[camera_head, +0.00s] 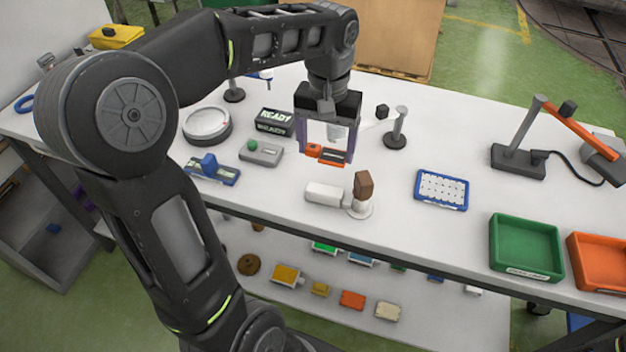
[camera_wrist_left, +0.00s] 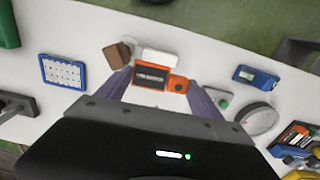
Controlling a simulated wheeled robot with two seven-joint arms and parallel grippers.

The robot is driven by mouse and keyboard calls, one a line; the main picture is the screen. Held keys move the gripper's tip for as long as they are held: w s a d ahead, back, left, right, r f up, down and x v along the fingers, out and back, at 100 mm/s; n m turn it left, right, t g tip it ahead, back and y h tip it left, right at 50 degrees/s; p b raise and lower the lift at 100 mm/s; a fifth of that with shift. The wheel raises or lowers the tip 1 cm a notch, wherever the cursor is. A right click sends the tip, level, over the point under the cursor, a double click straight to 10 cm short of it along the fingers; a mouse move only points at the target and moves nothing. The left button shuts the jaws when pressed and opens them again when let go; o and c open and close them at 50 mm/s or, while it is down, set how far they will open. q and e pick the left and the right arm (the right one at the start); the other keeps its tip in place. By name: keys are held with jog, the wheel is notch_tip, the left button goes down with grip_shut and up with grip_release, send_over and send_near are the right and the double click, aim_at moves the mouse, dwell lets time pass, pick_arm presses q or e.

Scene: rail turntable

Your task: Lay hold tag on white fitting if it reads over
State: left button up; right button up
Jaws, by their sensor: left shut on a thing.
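My left gripper (camera_head: 325,152) points down over the middle of the white table, its fingers closed on the edges of an orange tag (camera_head: 331,160) with a dark label. In the left wrist view the tag (camera_wrist_left: 153,77) lies between the two fingertips. The white fitting (camera_head: 322,193) is a pale block lying on the table, nearer the front edge than the gripper. It also shows in the left wrist view (camera_wrist_left: 158,56), partly behind the tag. The tag appears apart from it. My right gripper is not in view.
A brown-topped stand (camera_head: 364,186) is right beside the fitting. A READY sign (camera_head: 274,118), a round dial (camera_head: 207,124), a grey box with a green button (camera_head: 262,153) and a blue device (camera_head: 212,170) stand left. A blue tray (camera_head: 441,190) and green bin (camera_head: 526,248) are right.

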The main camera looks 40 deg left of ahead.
pick_arm(q)
jog(key=shift+s+d+r, duration=0.15)
jog(key=shift+s, duration=0.15)
jog(key=shift+w+f, duration=0.1)
jog(key=shift+f, duration=0.1)
send_over(325, 190)
notch_tip(325, 190, down, 6)
jog(key=shift+p, duration=0.4)
jog(key=shift+f, duration=0.1)
jog(key=shift+f, duration=1.8)
jog(key=shift+f, duration=0.15)
jog(key=o, duration=1)
jog(key=shift+o, duration=0.2)
